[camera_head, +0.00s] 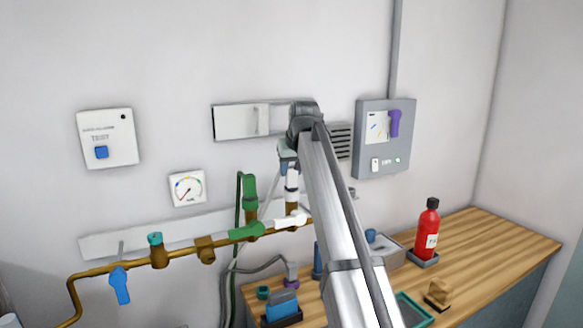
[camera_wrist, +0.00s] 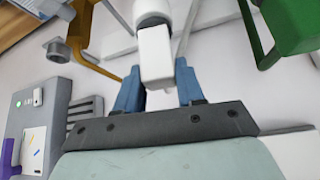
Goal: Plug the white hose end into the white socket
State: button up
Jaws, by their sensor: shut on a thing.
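My gripper (camera_head: 288,160) is in front of the wall, above the brass pipe. In the wrist view its blue fingers (camera_wrist: 158,85) are shut on the white hose end (camera_wrist: 155,52). In the head view the white hose end (camera_head: 292,181) points down, roughly upright, just below the fingers. The white socket (camera_head: 291,207) is directly beneath it, a brass stub beside a white lever (camera_head: 290,222). The hose end looks in line with the stub and at or very near its mouth. I cannot tell whether it is seated. My arm hides the area to the right.
A green hose end (camera_head: 250,190) stands on a brass stub just left, with a green lever (camera_head: 247,231). A teal-capped fitting (camera_head: 155,240) and blue lever (camera_head: 120,285) are farther left. A red bottle (camera_head: 428,228) stands on the wooden counter (camera_head: 500,245). A grey box (camera_head: 371,150) hangs right.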

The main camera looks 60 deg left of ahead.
jog(key=shift+f, duration=0.25)
jog(key=o, duration=0.9)
jog(key=v, duration=1.1)
dwell(0.3)
dwell(0.5)
